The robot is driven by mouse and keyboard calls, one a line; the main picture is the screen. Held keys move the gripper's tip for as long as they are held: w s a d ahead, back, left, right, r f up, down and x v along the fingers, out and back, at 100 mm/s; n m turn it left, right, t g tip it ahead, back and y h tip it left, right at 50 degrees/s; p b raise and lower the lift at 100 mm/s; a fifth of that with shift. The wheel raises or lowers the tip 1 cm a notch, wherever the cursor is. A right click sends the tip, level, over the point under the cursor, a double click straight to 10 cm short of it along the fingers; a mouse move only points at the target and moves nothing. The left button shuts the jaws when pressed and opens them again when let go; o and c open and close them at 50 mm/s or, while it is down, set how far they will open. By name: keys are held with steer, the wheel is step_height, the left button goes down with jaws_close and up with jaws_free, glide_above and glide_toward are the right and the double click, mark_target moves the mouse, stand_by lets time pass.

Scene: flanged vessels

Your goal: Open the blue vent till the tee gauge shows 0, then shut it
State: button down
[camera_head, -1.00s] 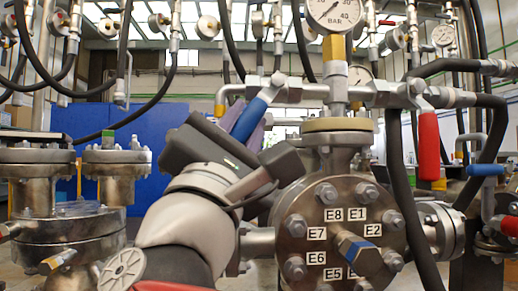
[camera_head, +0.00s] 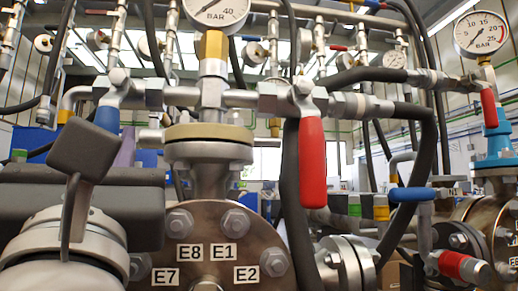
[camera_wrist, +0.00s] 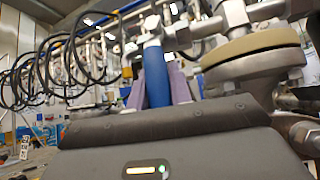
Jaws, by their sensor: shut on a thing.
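The blue vent handle (camera_head: 107,118) hangs down from the left end of the pipe tee, largely hidden behind my gripper in the head view. In the wrist view the blue handle (camera_wrist: 156,76) stands between my gripper's purple fingers (camera_wrist: 158,88), which are shut on it. My gripper (camera_head: 115,142) is at the left of the head view, its dark body hiding most of the fingers. The tee gauge (camera_head: 215,10) sits above the tee. Its top is cut off by the picture edge, and I cannot read its needle.
A red handle (camera_head: 312,165) hangs from the tee's right side. The flanged vessel (camera_head: 200,235) with labelled bolts is below. Black hoses run close by, and another gauge (camera_head: 481,33) and a blue lever (camera_head: 411,194) are at the right.

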stand_by(0.4)
steer(key=c, duration=1.3)
jaws_free()
steer(key=shift+o, duration=0.2)
